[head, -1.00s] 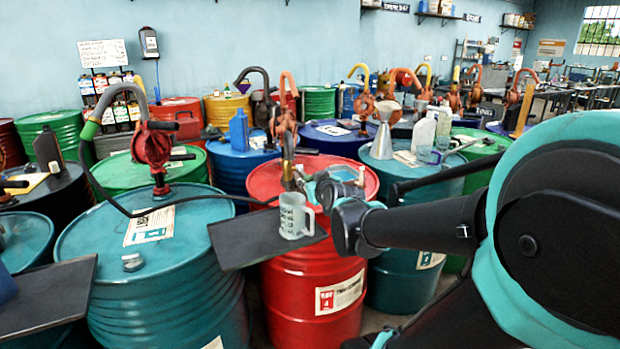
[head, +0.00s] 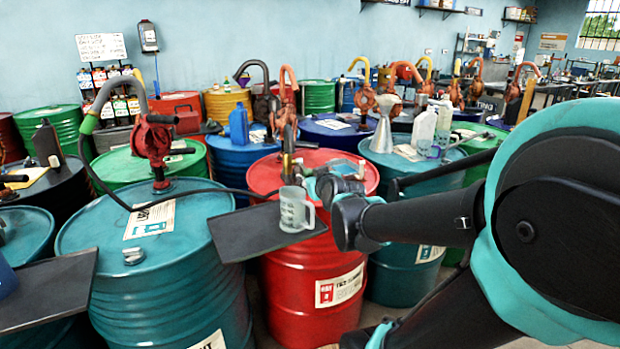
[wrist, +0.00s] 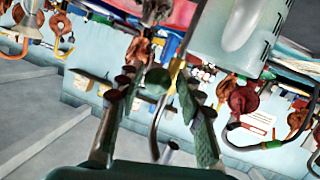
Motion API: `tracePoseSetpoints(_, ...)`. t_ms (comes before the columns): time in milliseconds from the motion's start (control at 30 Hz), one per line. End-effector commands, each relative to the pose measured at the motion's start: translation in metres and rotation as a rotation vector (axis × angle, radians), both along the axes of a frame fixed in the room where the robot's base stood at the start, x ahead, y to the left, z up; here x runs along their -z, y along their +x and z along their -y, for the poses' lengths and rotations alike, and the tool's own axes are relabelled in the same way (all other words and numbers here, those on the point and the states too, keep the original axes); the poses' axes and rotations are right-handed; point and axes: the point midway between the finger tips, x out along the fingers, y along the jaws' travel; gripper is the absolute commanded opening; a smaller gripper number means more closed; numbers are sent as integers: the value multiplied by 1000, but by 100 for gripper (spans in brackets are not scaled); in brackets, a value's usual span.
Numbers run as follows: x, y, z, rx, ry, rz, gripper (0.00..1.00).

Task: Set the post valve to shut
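My gripper (head: 320,186) is over the front red drum (head: 313,262), just right of the pump post (head: 288,165). The wrist view is tilted, nearly upside down. There my gripper (wrist: 158,88) has its two green-padded fingers apart, with a clear gap. A brass and grey pipe (wrist: 178,66) shows in line with that gap; I cannot tell whether it lies between the fingers or beyond them. A small green round part (wrist: 158,79) also shows there, and I cannot tell what it is. The valve handle and its setting are not clear in either view.
A clear measuring jug (head: 296,210) stands on a dark tray (head: 240,232) close to my gripper; it also shows in the wrist view (wrist: 238,25). A teal drum with a red pump (head: 152,140) stands left. A metal funnel (head: 382,132) and bottles stand right.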

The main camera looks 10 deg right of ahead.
Motion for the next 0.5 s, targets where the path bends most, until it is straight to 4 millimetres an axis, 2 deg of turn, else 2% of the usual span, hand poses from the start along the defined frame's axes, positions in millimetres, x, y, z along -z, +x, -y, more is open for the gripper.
tracePoseSetpoints(167,-3,-9,1,1,0,0,37)
tracePoseSetpoints(500,-11,-42,5,0,0,-1,37)
